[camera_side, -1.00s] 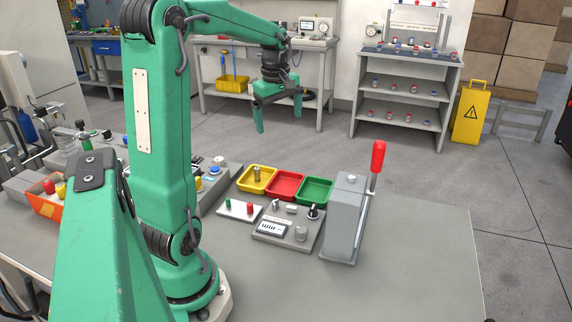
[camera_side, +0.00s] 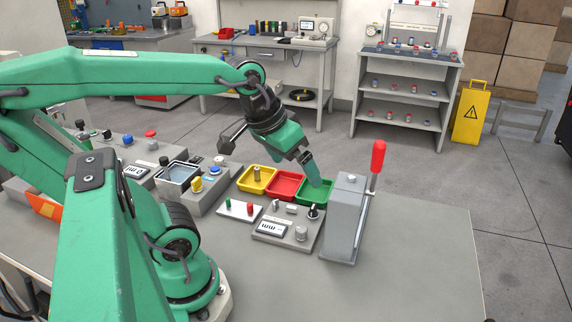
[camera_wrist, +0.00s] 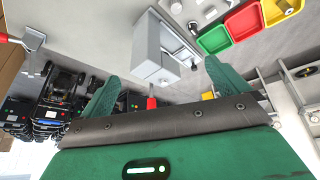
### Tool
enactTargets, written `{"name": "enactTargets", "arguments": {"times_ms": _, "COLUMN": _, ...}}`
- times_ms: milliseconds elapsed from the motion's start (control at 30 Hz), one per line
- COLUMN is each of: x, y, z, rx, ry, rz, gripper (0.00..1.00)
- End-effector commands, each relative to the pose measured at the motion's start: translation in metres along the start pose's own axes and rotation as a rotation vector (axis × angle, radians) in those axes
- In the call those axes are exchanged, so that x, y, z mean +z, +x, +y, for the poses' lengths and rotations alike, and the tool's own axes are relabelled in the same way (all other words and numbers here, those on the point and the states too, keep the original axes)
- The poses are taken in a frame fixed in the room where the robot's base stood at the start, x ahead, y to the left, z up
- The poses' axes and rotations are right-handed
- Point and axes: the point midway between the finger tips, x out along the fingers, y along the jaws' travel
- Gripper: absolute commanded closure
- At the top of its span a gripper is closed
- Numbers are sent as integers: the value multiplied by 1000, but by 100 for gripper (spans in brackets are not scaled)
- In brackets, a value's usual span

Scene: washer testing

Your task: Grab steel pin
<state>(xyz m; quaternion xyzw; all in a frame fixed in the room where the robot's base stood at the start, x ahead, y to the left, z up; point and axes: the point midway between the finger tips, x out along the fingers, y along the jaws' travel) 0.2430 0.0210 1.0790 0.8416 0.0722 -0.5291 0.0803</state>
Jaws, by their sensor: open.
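A small greyish cylinder, possibly the steel pin (camera_side: 257,173), stands upright in the yellow tray (camera_side: 243,185). It is partly visible at the top edge of the wrist view (camera_wrist: 284,6). A short steel-coloured cylinder (camera_side: 301,233) also sits on the control panel, so I cannot be sure which is the pin. My gripper (camera_side: 311,168) is in the air above the green tray (camera_side: 328,196), right of the yellow tray. Its two green fingers (camera_wrist: 161,72) are spread apart in the wrist view, with nothing between them.
The red tray (camera_side: 285,198) lies between the yellow and green trays. A grey press with a red-handled lever (camera_side: 346,220) stands close to the green tray's right. A white plate with green and red pegs (camera_side: 239,210) and the control panel (camera_side: 275,238) are in front. The bench's right front is clear.

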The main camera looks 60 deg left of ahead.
Motion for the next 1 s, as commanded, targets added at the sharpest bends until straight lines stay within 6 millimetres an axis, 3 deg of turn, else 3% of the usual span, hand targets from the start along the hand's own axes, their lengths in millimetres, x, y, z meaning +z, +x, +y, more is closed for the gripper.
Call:
{"name": "enactTargets", "arguments": {"times_ms": 133, "x": 18, "y": 0, "z": 11, "rx": 30, "ry": 144, "rz": 30, "gripper": 0}}
{"name": "enactTargets", "arguments": {"times_ms": 367, "x": 26, "y": 0, "z": 16, "rx": 42, "ry": 217, "rz": 44, "gripper": 0}}
{"name": "enactTargets", "arguments": {"times_ms": 700, "x": 26, "y": 0, "z": 16, "rx": 42, "ry": 214, "rz": 43, "gripper": 57}}
{"name": "enactTargets", "arguments": {"times_ms": 1000, "x": 25, "y": 0, "z": 15, "rx": 40, "ry": 213, "rz": 42, "gripper": 57}}
